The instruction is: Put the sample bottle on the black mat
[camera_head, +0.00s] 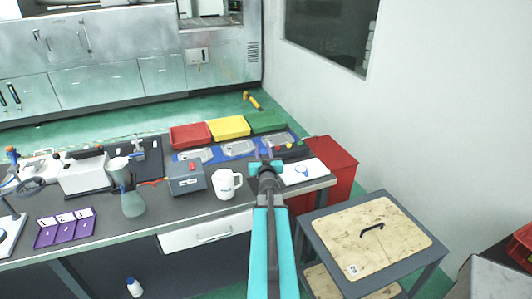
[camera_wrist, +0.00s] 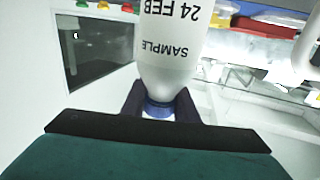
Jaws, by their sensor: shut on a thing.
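My gripper (camera_wrist: 160,108) is shut on the sample bottle (camera_wrist: 170,60) around its neck, just by the blue cap. The bottle is white, with a label reading SAMPLE 24 FEB that appears upside down in the wrist view. In the head view my gripper (camera_head: 268,172) is over the right part of the dark bench; the bottle is hidden there by my arm. A dark flat patch (camera_head: 153,164) lies on the bench at the back left, under small parts; I cannot tell for certain if it is the black mat.
A white mug (camera_head: 227,184) and a grey box (camera_head: 187,178) stand left of my gripper. Red (camera_head: 190,136), yellow (camera_head: 229,127) and green (camera_head: 265,122) trays line the back. A white sheet (camera_head: 305,172) lies to the right. A wooden-topped cart (camera_head: 340,235) stands right of the bench.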

